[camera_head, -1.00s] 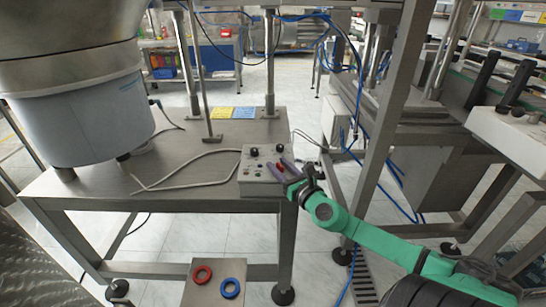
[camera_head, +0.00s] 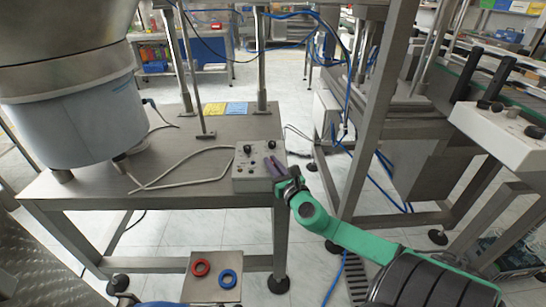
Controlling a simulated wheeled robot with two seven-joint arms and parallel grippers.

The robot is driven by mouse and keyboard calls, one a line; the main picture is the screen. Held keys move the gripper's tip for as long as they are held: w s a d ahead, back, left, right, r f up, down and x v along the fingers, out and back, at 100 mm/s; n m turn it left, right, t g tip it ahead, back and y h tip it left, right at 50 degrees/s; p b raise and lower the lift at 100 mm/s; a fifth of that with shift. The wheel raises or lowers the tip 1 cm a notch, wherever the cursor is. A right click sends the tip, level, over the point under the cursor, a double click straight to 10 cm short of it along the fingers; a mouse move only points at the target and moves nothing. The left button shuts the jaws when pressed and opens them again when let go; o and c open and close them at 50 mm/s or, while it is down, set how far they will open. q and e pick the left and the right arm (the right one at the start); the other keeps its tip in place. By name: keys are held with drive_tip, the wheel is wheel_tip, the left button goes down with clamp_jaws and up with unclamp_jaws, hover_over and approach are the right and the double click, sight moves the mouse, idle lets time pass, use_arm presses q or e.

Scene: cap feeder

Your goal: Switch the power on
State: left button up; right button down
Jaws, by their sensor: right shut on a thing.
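The grey control box (camera_head: 250,183) with knobs and small buttons on its top panel sits on the steel table near its right front corner. My right gripper (camera_head: 275,166), with purple fingers on a green arm, is at the right end of that panel. Its fingers are shut on the power switch, which they hide. My left gripper is not in view.
A large steel bowl feeder (camera_head: 85,120) stands on the left of the table (camera_head: 110,187). A bent grey rod (camera_head: 180,180) lies left of the box. A steel frame post (camera_head: 370,120) rises at right.

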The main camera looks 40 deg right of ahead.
drive_tip(key=m+h+p, duration=0.1)
drive_tip(key=h+p, duration=0.1)
drive_tip(key=m+g+h+p, duration=0.1)
drive_tip(key=p, duration=0.1)
drive_tip(key=shift+w+a+r+m+h, duration=0.1)
drive_tip(key=shift+r+m+h, duration=0.25)
drive_tip(key=shift+m+h, duration=0.05)
drive_tip(key=shift+f+m+g+h+p, duration=0.2)
drive_tip(key=shift+m+g+h+p, duration=0.35)
drive_tip(key=shift+m+g+h, duration=0.5)
drive_tip(key=m+g+h, duration=0.2)
drive_tip(key=h, duration=0.1)
drive_tip(key=shift+a+f+g, duration=0.1)
drive_tip(key=shift+f+g, duration=0.1)
drive_tip(key=shift+g, duration=0.05)
drive_tip(key=shift+w+m+g+h+b, duration=0.1)
drive_tip(key=shift+m+g+h+b, duration=0.45)
drive_tip(key=shift+m+g+h, duration=1.4)
drive_tip(key=shift+g+y, duration=0.3)
drive_tip(key=shift+g, duration=0.25)
drive_tip(key=c, duration=0.9)
unclamp_jaws()
